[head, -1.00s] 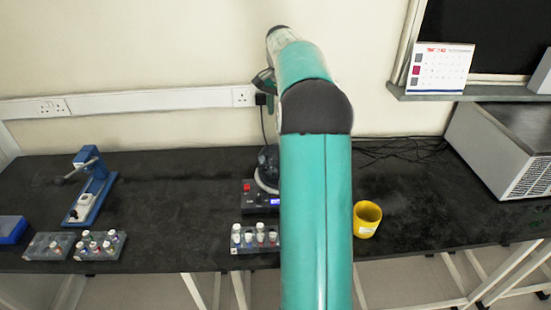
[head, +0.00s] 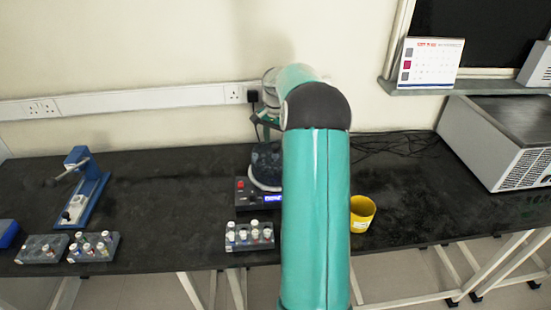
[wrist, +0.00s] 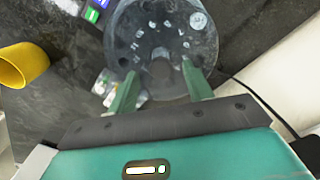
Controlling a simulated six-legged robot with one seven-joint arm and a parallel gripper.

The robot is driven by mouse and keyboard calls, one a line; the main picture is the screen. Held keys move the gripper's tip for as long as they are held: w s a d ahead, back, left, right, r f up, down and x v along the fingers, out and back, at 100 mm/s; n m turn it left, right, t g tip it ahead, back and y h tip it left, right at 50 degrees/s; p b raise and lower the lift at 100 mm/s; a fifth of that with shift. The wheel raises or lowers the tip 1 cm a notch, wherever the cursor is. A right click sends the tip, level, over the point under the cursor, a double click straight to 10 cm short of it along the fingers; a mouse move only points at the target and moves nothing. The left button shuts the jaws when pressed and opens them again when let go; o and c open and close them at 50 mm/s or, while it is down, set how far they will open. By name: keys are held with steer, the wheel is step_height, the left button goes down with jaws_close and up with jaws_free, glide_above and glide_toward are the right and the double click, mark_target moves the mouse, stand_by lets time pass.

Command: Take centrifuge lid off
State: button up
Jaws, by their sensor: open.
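The centrifuge stands near the back of the bench, its black base (head: 243,200) showing a red switch and a blue display. Its rounded, dark see-through lid (head: 265,160) is on top, partly hidden by my arm in the head view. In the wrist view the round lid (wrist: 122,40) fills the top middle, with several pale tube tops showing through. My gripper (wrist: 159,72) is open, its two green fingers apart over the near part of the lid. A dark round spot, perhaps the lid's knob, lies between the fingertips; I cannot tell whether they touch it.
A tube rack (head: 250,237) stands in front of the centrifuge, and a yellow cup (head: 362,214) to its right. A blue device (head: 82,190) and more racks (head: 93,247) are at the left. A large grey box (head: 480,145) stands at the right. Cables lie behind.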

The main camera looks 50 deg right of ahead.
steer(key=shift+f, duration=0.7)
jaws_close()
steer(key=shift+r, duration=0.1)
